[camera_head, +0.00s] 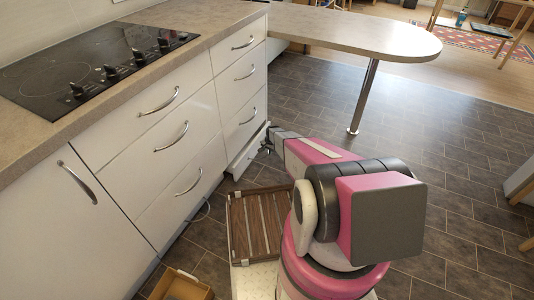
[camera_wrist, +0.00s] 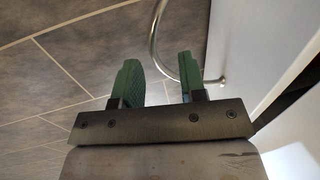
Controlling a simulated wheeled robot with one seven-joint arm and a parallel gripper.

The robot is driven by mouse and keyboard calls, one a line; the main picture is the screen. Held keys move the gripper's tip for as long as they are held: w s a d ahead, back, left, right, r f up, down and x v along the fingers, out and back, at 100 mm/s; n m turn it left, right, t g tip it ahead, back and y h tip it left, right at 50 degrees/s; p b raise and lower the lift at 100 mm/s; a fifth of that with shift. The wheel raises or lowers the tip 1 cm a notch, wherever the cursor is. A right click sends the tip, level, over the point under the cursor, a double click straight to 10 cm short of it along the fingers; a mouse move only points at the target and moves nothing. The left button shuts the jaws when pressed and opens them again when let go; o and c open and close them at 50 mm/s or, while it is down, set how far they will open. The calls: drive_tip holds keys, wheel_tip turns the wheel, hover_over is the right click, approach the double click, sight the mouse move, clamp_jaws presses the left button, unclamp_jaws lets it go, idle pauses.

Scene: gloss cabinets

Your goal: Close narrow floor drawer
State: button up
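The narrow floor drawer (camera_head: 246,152) is the lowest front of the narrow white cabinet column, close to the floor. It appears to stand out a little from the fronts above it. My gripper (camera_head: 268,138) is beside its far end, partly hidden by my arm. In the wrist view, my gripper (camera_wrist: 159,62) has its two green fingers apart with nothing held between them. A curved metal handle (camera_wrist: 153,35) runs past the fingertips and behind the right finger. Whether it touches a finger cannot be told. A white front (camera_wrist: 245,45) fills the right side.
Closed white drawers (camera_head: 240,88) rise above, and wider drawers (camera_head: 165,135) stand nearer. A brown slatted tray-like thing (camera_head: 258,225) and a cardboard box (camera_head: 182,286) are low at the front. A table leg (camera_head: 363,98) stands beyond my arm. Tiled floor (camera_head: 450,150) is clear to the right.

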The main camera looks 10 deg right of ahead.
drive_tip(key=shift+w+a+f, duration=0.15)
drive_tip(key=shift+f, duration=0.7)
clamp_jaws()
drive_tip(key=shift+w+a, duration=0.7)
drive_tip(key=shift+a, duration=0.3)
drive_tip(key=shift+w+a, duration=0.65)
drive_tip(key=shift+a, duration=0.3)
unclamp_jaws()
